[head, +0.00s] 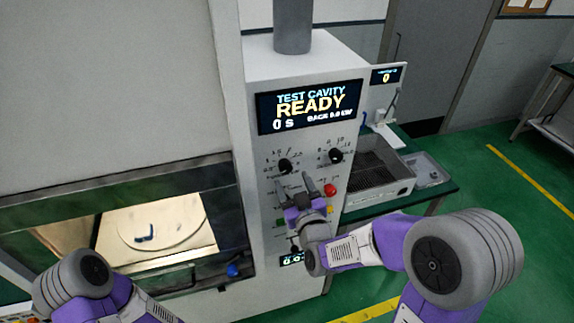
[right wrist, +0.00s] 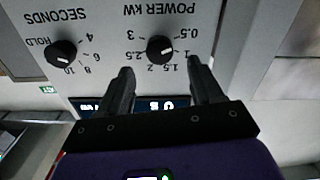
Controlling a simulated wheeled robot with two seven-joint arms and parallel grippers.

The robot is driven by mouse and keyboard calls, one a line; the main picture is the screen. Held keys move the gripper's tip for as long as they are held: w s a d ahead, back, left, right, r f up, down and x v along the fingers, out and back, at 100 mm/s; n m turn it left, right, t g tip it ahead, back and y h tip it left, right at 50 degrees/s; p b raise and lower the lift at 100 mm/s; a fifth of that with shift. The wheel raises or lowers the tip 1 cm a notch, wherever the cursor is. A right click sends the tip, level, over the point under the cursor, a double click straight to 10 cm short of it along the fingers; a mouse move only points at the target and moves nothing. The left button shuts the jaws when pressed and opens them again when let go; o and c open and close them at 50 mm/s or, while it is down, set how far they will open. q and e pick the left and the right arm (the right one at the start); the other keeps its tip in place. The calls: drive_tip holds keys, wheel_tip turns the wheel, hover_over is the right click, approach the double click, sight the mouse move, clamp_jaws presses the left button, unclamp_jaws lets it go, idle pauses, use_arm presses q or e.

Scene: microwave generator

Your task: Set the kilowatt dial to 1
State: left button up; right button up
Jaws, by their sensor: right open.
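The kilowatt dial (head: 285,166) is the left black knob on the machine's front panel, below the screen. It also shows upside down in the right wrist view (right wrist: 160,49), labelled POWER KW, with marks from 0.5 to 3. Its pale pointer is too small to read for certain. My right gripper (head: 294,184) is open and empty just below the dial in the head view. In the right wrist view its fingertips (right wrist: 160,67) lie to either side of the knob, apparently short of it. Only part of my left arm shows; its gripper is out of view.
The SECONDS knob (head: 336,156) sits to the right of the dial. A red button (head: 330,190) is close to my right gripper. The screen (head: 308,106) reads READY. A grey tray (head: 380,190) stands on the side table. The cavity window (head: 150,230) is at left.

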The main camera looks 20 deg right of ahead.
sight(287, 169)
drive_tip(key=shift+w+r+p, duration=0.1)
drive_tip(key=shift+w+p, duration=0.25)
drive_tip(key=shift+w, duration=0.1)
drive_tip(key=w, duration=0.4)
drive_tip(key=shift+w, duration=0.4)
use_arm(q)
drive_tip(key=shift+r, duration=0.95)
use_arm(e)
drive_tip(key=shift+a, duration=0.1)
drive_tip(key=c, duration=1.1)
drive_tip(key=shift+o, duration=0.2)
drive_tip(key=m+b, duration=0.2)
drive_tip(key=b, duration=0.1)
drive_tip(key=m+b, duration=0.3)
drive_tip(key=b, duration=0.1)
drive_tip(key=m+b, duration=0.2)
drive_tip(key=b, duration=0.2)
drive_tip(key=shift+f, duration=0.3)
use_arm(q)
wheel_tip(287, 169, down, 13)
drive_tip(key=b, duration=0.1)
drive_tip(key=shift+f+b, duration=0.15)
drive_tip(key=shift+b, duration=0.25)
use_arm(e)
drive_tip(key=shift+r+m, duration=0.15)
drive_tip(key=shift+m, duration=0.85)
